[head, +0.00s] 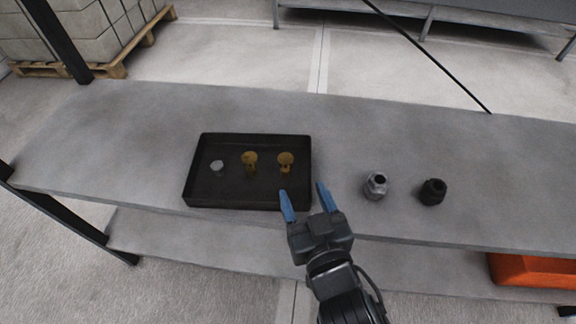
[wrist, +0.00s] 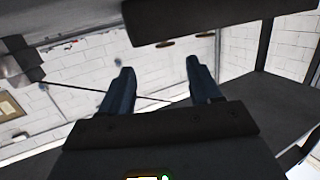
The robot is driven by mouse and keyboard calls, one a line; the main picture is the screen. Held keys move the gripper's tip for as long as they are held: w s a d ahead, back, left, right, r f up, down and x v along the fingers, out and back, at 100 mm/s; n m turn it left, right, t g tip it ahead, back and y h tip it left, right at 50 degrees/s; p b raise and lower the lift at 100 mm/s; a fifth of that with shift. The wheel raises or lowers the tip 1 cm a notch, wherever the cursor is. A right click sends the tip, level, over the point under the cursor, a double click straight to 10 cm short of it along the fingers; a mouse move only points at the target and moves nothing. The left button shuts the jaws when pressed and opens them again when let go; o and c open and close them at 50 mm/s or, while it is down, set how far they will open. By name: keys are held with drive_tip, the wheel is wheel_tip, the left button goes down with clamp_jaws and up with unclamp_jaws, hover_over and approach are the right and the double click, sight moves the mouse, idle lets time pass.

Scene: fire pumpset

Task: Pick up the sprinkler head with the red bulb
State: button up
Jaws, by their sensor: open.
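Two brass-coloured sprinkler heads stand in a black tray (head: 195,180) on the grey shelf: a middle one (head: 250,161) and a right one (head: 285,162). The bulb colours are too small to tell, so I cannot say which has the red bulb. My gripper (head: 304,192) is open and empty, near the tray's front right corner, in front of the right sprinkler head. In the wrist view my gripper's two blue fingers (wrist: 160,80) are spread apart with nothing between them. No sprinkler head can be made out in the wrist view.
A small pale piece (head: 217,166) lies at the tray's left. A silver fitting (head: 376,186) and a black fitting (head: 433,191) stand on the shelf (head: 120,140) right of my gripper. An orange object (head: 535,270) is on the lower level. The shelf's left part is clear.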

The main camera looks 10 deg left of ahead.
sight(288, 164)
drive_tip(key=shift+w+a, duration=0.5)
drive_tip(key=shift+w, duration=0.15)
drive_tip(key=shift+x, duration=3.5)
drive_tip(key=shift+a, duration=0.15)
drive_tip(key=shift+c, duration=0.2)
drive_tip(key=c, duration=1)
drive_tip(key=shift+c, duration=0.5)
drive_tip(key=shift+r, duration=0.2)
